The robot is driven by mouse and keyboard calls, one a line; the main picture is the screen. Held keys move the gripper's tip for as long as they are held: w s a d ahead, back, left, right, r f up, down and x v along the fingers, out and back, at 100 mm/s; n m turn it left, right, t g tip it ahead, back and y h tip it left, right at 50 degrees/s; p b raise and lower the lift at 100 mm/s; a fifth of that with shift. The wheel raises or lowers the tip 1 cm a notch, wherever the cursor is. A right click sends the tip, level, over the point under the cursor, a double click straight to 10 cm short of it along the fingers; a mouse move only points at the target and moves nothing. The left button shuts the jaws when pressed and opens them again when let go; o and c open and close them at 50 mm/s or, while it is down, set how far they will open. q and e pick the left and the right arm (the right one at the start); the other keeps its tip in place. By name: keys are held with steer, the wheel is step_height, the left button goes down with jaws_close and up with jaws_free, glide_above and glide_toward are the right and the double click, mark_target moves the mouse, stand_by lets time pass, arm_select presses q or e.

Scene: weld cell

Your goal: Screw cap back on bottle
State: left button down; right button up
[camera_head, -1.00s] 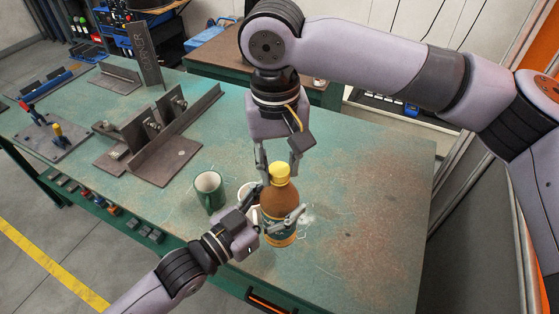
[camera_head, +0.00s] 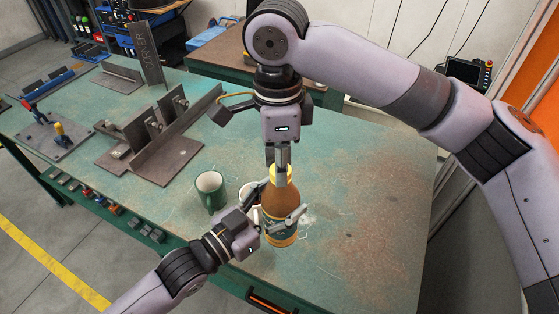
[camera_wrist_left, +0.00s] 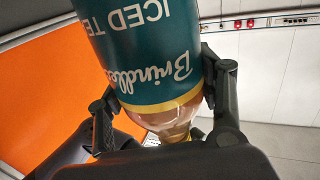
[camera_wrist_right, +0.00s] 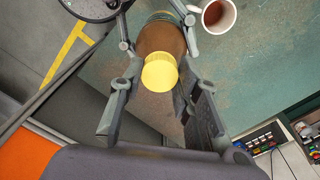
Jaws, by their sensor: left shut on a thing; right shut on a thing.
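The amber iced-tea bottle (camera_head: 281,198) stands upright on the worn green bench. Its teal label shows upside down in the left wrist view (camera_wrist_left: 145,50). My left gripper (camera_head: 276,208) is shut around the bottle's body, a finger on each side. The yellow cap (camera_wrist_right: 160,73) sits at the top of the bottle neck. My right gripper (camera_head: 279,160) points straight down from above, shut on the cap, and its near finger partly hides the cap in the head view. How far the cap is threaded cannot be seen.
A green mug (camera_head: 210,190) stands left of the bottle. A white cup (camera_wrist_right: 215,15) with reddish-brown liquid stands close behind my left gripper. Rusty steel angle fixtures (camera_head: 160,145) lie further left. The bench's right side (camera_head: 375,200) is clear.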

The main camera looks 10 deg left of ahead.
steer(key=o, duration=0.7)
steer(key=shift+r, duration=2.3)
steer(key=shift+a, duration=0.1)
steer(key=shift+c, duration=0.5)
